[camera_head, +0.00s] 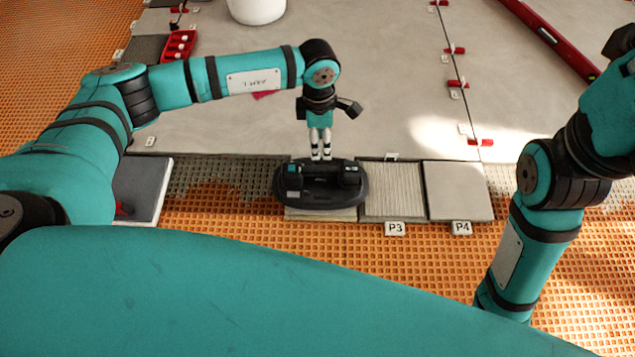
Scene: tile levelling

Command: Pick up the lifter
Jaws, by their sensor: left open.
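The lifter (322,190) looks like a black oval plate with a handle block and teal parts on top. It lies over a tile near the front edge of the tiled floor, left of the tile marked P3. My left gripper (320,156) points down right above the lifter's handle. Its fingers are open, and I cannot tell from this view whether they touch the handle. My right arm shows at the right, but its gripper is outside the picture.
Tiles P3 (392,190) and P4 (456,190) lie right of the lifter. Large grey tiles (400,80) with red clips (480,142) stretch behind. A red box (179,46), a white bucket (257,8) and a long red level (552,38) stand or lie farther back. Orange matting (330,237) is bare in front.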

